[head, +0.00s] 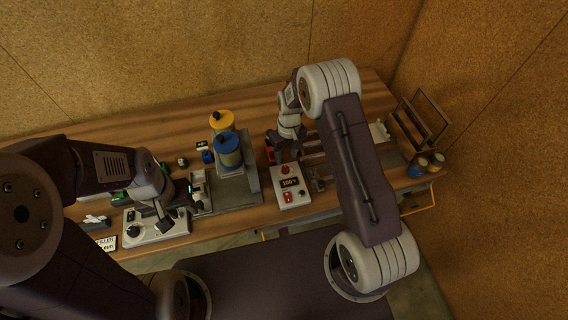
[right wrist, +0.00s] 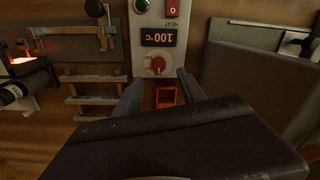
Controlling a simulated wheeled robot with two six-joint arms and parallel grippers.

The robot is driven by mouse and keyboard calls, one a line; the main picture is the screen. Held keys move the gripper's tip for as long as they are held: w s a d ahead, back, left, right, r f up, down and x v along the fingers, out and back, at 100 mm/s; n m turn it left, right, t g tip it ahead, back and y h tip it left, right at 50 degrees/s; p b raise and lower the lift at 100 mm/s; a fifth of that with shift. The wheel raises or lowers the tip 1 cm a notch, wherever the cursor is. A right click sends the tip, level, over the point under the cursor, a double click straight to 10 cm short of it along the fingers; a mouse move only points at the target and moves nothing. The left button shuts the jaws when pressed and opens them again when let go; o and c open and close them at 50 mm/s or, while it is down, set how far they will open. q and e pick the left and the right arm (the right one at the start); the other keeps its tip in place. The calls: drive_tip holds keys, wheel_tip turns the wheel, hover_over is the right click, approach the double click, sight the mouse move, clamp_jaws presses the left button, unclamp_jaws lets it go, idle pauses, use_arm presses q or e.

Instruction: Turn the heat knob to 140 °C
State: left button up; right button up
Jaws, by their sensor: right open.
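The heat control box (head: 291,188) is a pale panel near the table's front edge. Its display (right wrist: 159,37) shows 100 °C, upside down in the right wrist view, beside the label HEAT. The red heat knob (right wrist: 158,64) sits on a white dial below the display in that view; it also shows at the box's far end in the head view (head: 285,170). My right gripper (right wrist: 157,80) is open and empty, with its fingertips on either side of the knob's end of the panel, apart from the knob. My left gripper (head: 172,212) hangs over a pale device at left; its jaw opening is unclear.
A red open bin (right wrist: 166,97) lies just beyond the knob. A blue spool (head: 228,150) and a yellow spool (head: 221,120) stand left of the box. The pale device (head: 155,230) has a black knob. A dark rack (head: 424,122) stands at the right end.

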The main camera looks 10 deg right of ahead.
sight(285, 167)
wheel_tip(285, 167, down, 6)
drive_tip(key=shift+f+p, duration=0.2)
drive_tip(key=shift+p, duration=0.65)
drive_tip(key=shift+a+f, duration=0.1)
drive_tip(key=shift+f, duration=0.25)
clamp_jaws()
